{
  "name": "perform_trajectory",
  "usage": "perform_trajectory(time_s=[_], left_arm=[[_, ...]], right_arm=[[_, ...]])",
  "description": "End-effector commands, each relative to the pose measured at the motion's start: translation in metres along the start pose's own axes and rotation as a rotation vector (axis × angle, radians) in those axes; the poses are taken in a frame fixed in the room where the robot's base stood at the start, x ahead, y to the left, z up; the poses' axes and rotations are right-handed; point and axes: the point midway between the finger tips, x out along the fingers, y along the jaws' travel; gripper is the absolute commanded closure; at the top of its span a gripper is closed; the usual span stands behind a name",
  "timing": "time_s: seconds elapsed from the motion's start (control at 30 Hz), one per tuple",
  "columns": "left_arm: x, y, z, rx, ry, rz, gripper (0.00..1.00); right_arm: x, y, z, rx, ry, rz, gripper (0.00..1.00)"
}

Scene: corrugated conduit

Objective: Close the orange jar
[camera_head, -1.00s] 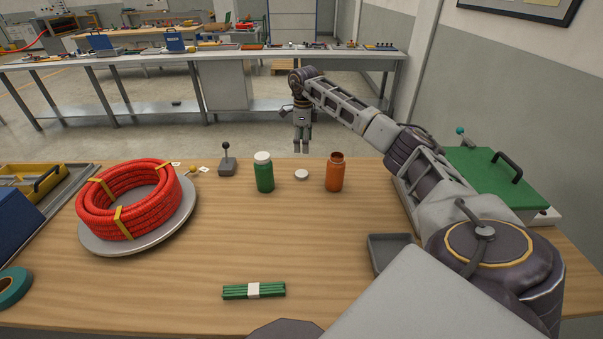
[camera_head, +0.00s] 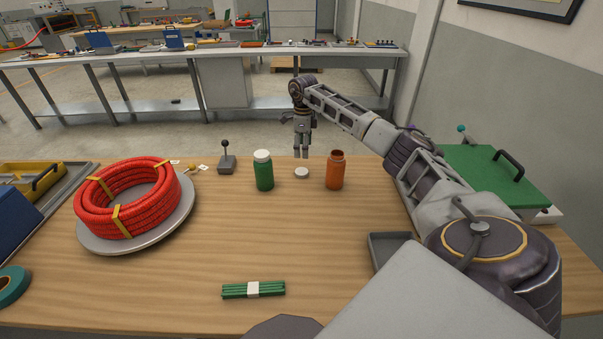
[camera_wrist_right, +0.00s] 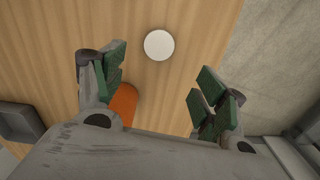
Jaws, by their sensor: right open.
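The orange jar (camera_head: 335,171) stands upright and uncapped near the far edge of the table. A white lid (camera_head: 302,172) lies flat on the table just left of it. A green jar (camera_head: 263,171) with a white lid on it stands further left. My right gripper (camera_head: 301,152) points down above the table's far edge, by the white lid. In the right wrist view the gripper (camera_wrist_right: 158,88) has its fingers spread and empty. The lid (camera_wrist_right: 159,45) lies beyond the fingertips there, and the orange jar (camera_wrist_right: 122,104) is partly hidden behind one finger. My left gripper is not in view.
A red conduit coil (camera_head: 127,199) sits on a grey round plate at left. A green bundle (camera_head: 253,289) lies at the front. A grey tray (camera_head: 388,246) and a green case (camera_head: 486,176) are at right. A small lever box (camera_head: 226,163) stands at the back. The table's middle is clear.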

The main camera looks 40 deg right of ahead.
Motion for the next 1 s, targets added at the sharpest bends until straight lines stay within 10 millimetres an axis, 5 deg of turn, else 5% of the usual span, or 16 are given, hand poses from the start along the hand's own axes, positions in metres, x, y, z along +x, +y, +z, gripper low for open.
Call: perform_trajectory(time_s=[0.4,1.0], left_arm=[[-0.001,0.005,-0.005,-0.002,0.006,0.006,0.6],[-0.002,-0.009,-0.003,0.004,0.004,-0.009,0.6]], right_arm=[[0.048,0.0,0.001,0.0,0.0,0.001,0.28],[0.06,0.001,0.001,0.0,0.001,0.001,0.28]])
